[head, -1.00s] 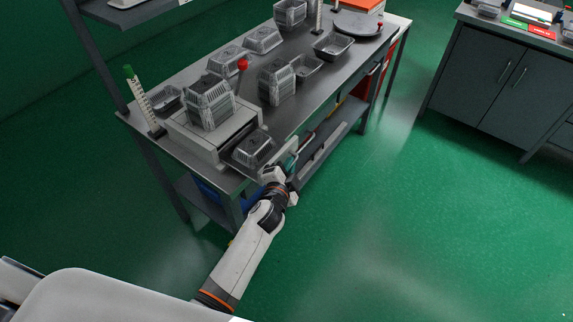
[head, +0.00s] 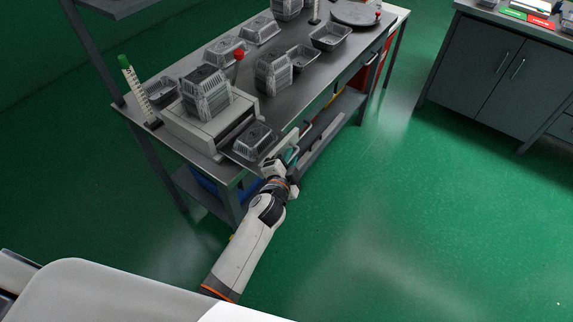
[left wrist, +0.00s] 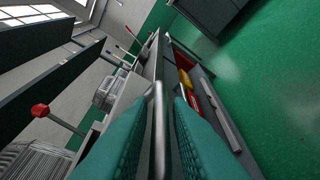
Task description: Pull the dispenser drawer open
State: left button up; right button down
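The dispenser (head: 188,130) is a pale grey box on the near end of the table, with a tall stack of foil trays on top. Its drawer stands partly out on the right side, with one foil tray (head: 256,141) on it. My left gripper (head: 287,154) is just beyond that tray at the table's front edge. In the left wrist view its teal fingers (left wrist: 160,115) lie on both sides of the metal handle bar (left wrist: 158,135) and look closed on it. The fingertips are small and partly hidden in the head view. My right gripper is not in view.
More foil trays (head: 274,72) stand along the table behind. A red-knobbed lever (head: 239,53) rises beside the dispenser. A lower shelf (head: 335,125) runs under the table. The green floor (head: 400,210) in front is clear.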

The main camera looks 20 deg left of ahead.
pick_arm(q)
jog(key=b+v, duration=0.1)
jog(key=v, duration=1.1)
jog(key=shift+f, duration=0.2)
jog(key=s+f+n+g+h, duration=0.1)
jog(key=s+f+g, duration=0.3)
jog(key=f, duration=1)
jog(key=s+f+n+g, duration=0.25)
jog(key=s+f, duration=0.35)
jog(key=f, duration=0.7)
jog(key=s+a+f+n+g, duration=0.1)
jog(key=s+a+f+g, duration=0.1)
jog(key=s+f, duration=0.4)
jog(key=s+a+f+n+g, duration=0.2)
jog(key=s+f, duration=0.4)
jog(key=s, duration=0.6)
jog(key=s+a+f+n+g+y, duration=0.1)
jog(key=s+a+f+g, duration=0.3)
jog(key=s, duration=0.5)
jog(key=shift+s+a+f+n, duration=0.3)
jog(key=shift+a+f+n, duration=0.45)
jog(key=shift+a+f, duration=0.15)
